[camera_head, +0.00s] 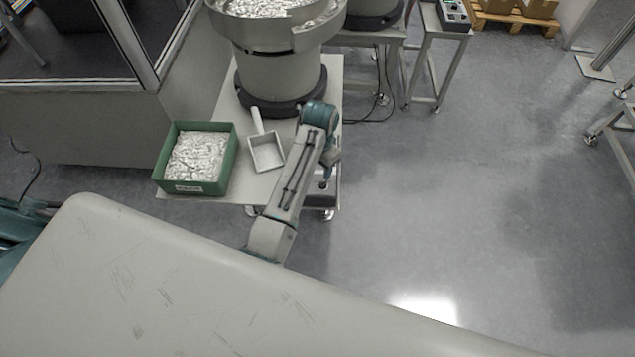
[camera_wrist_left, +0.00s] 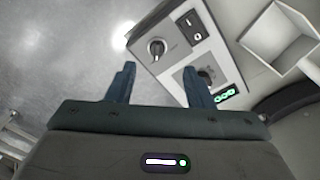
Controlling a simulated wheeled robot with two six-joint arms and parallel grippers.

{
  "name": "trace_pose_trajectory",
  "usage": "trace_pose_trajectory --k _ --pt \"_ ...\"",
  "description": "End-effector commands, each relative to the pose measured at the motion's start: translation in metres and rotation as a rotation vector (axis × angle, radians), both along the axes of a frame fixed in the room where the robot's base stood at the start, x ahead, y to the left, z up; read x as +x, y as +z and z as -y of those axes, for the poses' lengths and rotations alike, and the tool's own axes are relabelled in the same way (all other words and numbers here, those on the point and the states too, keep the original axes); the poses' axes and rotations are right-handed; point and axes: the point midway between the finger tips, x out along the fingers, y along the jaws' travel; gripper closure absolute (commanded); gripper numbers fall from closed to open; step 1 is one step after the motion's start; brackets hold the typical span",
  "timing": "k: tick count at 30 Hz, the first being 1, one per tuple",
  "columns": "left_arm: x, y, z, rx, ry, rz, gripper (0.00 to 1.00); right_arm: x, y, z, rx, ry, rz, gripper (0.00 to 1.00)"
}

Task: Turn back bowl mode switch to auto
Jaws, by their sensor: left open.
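A light grey control panel (camera_wrist_left: 214,56) shows in the left wrist view. It bears a black rotary switch (camera_wrist_left: 157,49), a black rocker switch (camera_wrist_left: 193,28) and a green-lit display (camera_wrist_left: 225,95). The rotary switch's printed labels are too small to read. My left gripper (camera_wrist_left: 158,80) is open and empty, with the rotary switch beyond the gap between its fingertips, apart from them. The right finger partly covers the panel. In the head view my left gripper (camera_head: 326,174) points down over the control box (camera_head: 322,192) at the table's front right corner. My right gripper is not in view.
The back bowl feeder (camera_head: 280,62) stands on the table (camera_head: 228,112). A metal scoop (camera_head: 266,152) and a green bin (camera_head: 229,165) of white parts lie left of my arm. Another feeder table (camera_head: 370,42) stands behind.

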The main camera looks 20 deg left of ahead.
Motion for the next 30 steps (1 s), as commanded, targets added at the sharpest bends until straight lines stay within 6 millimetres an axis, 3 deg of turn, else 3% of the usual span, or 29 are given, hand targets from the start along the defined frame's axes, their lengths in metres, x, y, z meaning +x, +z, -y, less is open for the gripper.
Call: trace_pose_trajectory --k 3,8,21,30 --pt "0.013 0.015 0.008 -0.003 -0.031 -0.013 0.53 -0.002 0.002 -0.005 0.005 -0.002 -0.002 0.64" --pt "0.015 0.011 0.010 -0.003 -0.040 -0.021 0.53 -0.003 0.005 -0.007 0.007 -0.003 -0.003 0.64" --pt "0.014 -0.065 0.010 -0.003 -0.039 -0.021 0.53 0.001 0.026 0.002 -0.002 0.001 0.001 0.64" --pt "0.015 -0.089 0.010 -0.004 -0.039 -0.018 0.53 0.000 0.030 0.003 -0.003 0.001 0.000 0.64"
